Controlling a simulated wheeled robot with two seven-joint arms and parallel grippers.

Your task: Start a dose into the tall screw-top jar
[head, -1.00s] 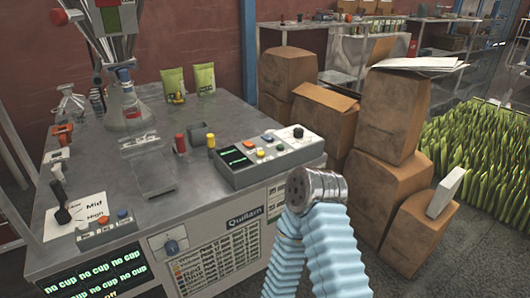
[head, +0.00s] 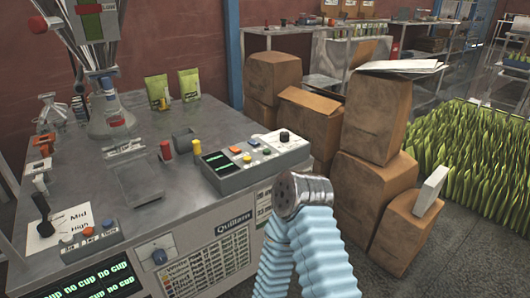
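The powder filler's steel bench (head: 200,205) fills the left half of the head view. Its funnel-shaped glass outlet (head: 108,118) stands at the back left, above a small steel platform (head: 140,182). The front display (head: 95,283) reads "no cup" in green. A grey control box (head: 250,160) with coloured buttons, a black knob and a small green-lit screen sits at the bench's right edge. A lever (head: 43,212) stands beside a "Mid / High" label. I cannot make out a tall screw-top jar. Neither gripper shows; only my blue-sleeved arm, bent at a metal joint, is in view.
Brown sacks and boxes (head: 375,120) are stacked right of the bench. Two green pouches (head: 189,84) stand at its back edge. A red (head: 166,150) and a yellow (head: 196,147) small cylinder stand mid-bench. Green pouches (head: 465,150) cover an area at far right.

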